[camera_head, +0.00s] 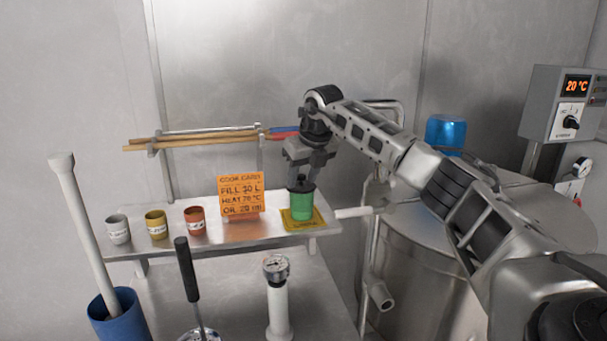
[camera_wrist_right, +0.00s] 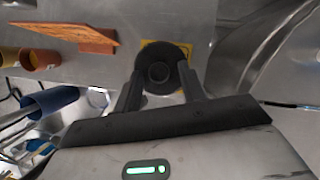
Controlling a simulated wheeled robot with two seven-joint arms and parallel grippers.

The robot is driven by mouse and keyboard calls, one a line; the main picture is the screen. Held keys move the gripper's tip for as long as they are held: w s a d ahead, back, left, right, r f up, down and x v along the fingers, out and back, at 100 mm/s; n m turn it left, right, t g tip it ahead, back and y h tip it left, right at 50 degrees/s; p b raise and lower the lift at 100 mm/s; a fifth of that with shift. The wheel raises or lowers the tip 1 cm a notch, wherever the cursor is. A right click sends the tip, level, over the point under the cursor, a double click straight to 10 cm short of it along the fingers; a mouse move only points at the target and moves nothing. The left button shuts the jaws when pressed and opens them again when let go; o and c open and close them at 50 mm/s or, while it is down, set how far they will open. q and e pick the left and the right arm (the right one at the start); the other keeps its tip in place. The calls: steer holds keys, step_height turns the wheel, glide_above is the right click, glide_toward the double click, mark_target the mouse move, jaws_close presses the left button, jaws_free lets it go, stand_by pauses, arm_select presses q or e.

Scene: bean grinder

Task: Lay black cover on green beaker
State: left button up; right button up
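The green beaker (camera_head: 302,208) stands upright on a yellow mat (camera_head: 287,222) at the right end of the shelf. The round black cover (camera_head: 302,186) is level at the beaker's top; I cannot tell whether it rests on the rim. My right gripper (camera_head: 304,178) points down from above. In the right wrist view its fingers (camera_wrist_right: 161,78) flank the cover (camera_wrist_right: 159,70) and appear shut on its sides. The cover hides the beaker there. My left gripper is not in view.
An orange sign (camera_head: 241,206) stands left of the beaker. Red (camera_head: 195,222), yellow (camera_head: 156,225) and grey (camera_head: 118,231) cups stand farther left. Wooden sticks (camera_head: 195,140) hang on the wall behind. A large metal vessel (camera_head: 420,270) stands at the right. A gauge (camera_head: 276,267) stands below the shelf.

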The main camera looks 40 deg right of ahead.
steer(key=shift+r, duration=0.1)
steer(key=shift+s+r, duration=0.1)
steer(key=shift+r, duration=0.2)
arm_select(q)
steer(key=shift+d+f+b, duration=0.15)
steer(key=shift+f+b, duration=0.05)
steer(key=shift+b, duration=0.4)
arm_select(e)
steer(key=v, duration=1.5)
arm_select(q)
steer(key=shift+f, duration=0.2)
